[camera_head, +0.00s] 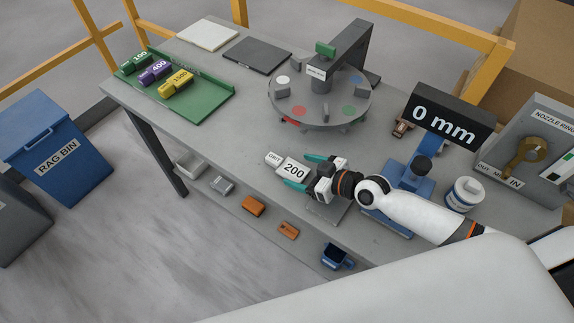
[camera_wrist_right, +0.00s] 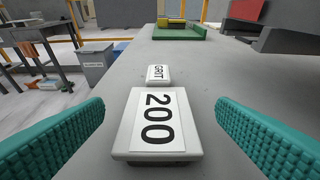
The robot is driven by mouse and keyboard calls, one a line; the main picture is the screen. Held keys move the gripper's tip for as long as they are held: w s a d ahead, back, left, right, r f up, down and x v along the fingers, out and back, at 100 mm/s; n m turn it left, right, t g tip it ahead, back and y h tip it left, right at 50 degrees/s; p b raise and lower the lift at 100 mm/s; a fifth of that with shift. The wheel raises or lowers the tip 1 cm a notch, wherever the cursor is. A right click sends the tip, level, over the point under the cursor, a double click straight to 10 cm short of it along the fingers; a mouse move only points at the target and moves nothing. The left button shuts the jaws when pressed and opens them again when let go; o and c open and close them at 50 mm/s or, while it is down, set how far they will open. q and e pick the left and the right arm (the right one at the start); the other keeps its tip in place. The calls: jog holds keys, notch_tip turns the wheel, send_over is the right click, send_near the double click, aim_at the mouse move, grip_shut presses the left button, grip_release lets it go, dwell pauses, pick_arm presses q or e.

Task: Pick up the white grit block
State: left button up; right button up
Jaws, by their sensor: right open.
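The white grit block (camera_head: 292,169) is labelled 200 and lies on the grey table near its front edge. A small white tag reading GRIT (camera_head: 273,158) is at its far end. My right gripper (camera_head: 303,171) is open, with teal fingers on either side of the block. In the right wrist view the block (camera_wrist_right: 157,126) lies between the two fingers (camera_wrist_right: 160,135), with a gap on each side. The GRIT tag (camera_wrist_right: 158,74) shows just beyond it. My left gripper is not in view.
A round turntable (camera_head: 320,101) with coloured pads stands behind the block. A green tray (camera_head: 205,105) holds green, purple and yellow blocks at the left. A blue stand with a 0 mm display (camera_head: 443,121) and a white tub (camera_head: 464,195) are at the right.

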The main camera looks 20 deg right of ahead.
aim_at(286, 166)
jog(key=x, duration=0.4)
jog(key=shift+r, duration=0.1)
jog(key=c, duration=1.2)
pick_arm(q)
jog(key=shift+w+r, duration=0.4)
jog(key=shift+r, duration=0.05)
pick_arm(e)
jog(key=shift+o, duration=0.2)
jog(key=shift+s+r, duration=0.1)
jog(key=shift+r, duration=0.05)
jog(key=shift+r+p, duration=0.3)
jog(key=shift+p, duration=0.1)
pick_arm(q)
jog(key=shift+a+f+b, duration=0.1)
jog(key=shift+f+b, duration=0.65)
jog(key=shift+b, duration=0.25)
pick_arm(e)
jog(key=s+d+r+m+t+h, duration=0.1)
jog(key=s+r+m+h, duration=0.1)
jog(key=r, duration=0.7)
jog(key=s+d+r+m+t+h, duration=0.2)
jog(key=r+m+h, duration=0.3)
jog(key=r, duration=0.4)
jog(key=shift+s+d+r+m+h, duration=0.3)
jog(key=shift+s+h, duration=0.2)
jog(key=shift+h, duration=0.1)
